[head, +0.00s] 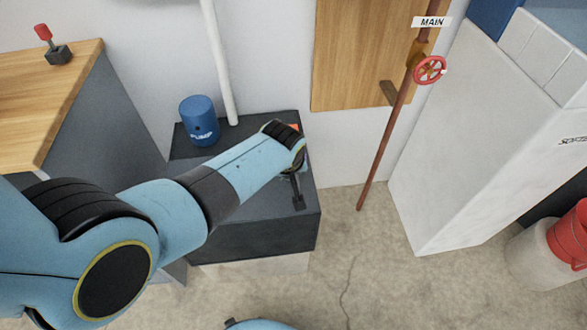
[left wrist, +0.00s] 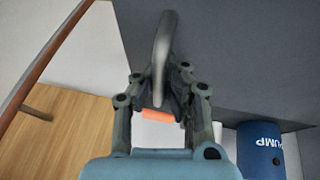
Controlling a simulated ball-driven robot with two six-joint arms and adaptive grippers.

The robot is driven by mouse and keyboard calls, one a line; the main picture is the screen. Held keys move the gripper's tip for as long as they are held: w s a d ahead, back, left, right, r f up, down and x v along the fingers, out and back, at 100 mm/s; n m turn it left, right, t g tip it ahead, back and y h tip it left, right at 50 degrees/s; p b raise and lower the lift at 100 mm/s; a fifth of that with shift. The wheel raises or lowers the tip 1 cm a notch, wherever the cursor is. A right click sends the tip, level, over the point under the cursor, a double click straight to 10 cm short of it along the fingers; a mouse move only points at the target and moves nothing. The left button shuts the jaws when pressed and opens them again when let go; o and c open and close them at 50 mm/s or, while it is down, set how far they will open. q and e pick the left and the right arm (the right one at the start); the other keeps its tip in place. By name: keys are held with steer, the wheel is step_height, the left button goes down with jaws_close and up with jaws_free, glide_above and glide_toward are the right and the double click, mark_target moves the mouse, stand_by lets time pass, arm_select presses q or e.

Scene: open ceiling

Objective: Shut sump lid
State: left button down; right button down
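The sump is a dark grey box (head: 255,242) on the floor against the wall, in the head view. Its dark top (head: 235,150) looks flat, but my arm hides part of it, and I cannot tell how far the lid is open. My left gripper (head: 297,198) is at the right part of the top, pointing down. In the left wrist view, its fingers (left wrist: 168,78) close in on a curved grey bar handle (left wrist: 162,50), which runs between them. An orange patch (left wrist: 157,114) shows near the palm. My right gripper is not in view.
A blue pump (head: 199,120) stands behind the arm by a white pipe (head: 219,60). A wood-topped counter (head: 60,90) is at left. A copper pipe with a red valve wheel (head: 430,70) and a white cabinet (head: 460,130) are at right. The floor between is clear.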

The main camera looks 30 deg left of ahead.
arm_select(q)
steer(key=shift+w+d, duration=0.1)
steer(key=shift+d, duration=0.1)
steer(key=c, duration=1.4)
jaws_free()
steer(key=shift+c, duration=0.2)
steer(key=shift+o, duration=0.3)
steer(key=shift+a, duration=0.1)
steer(key=v, duration=0.6)
steer(key=shift+r, duration=0.35)
steer(key=shift+s+r, duration=0.35)
steer(key=shift+s, duration=0.1)
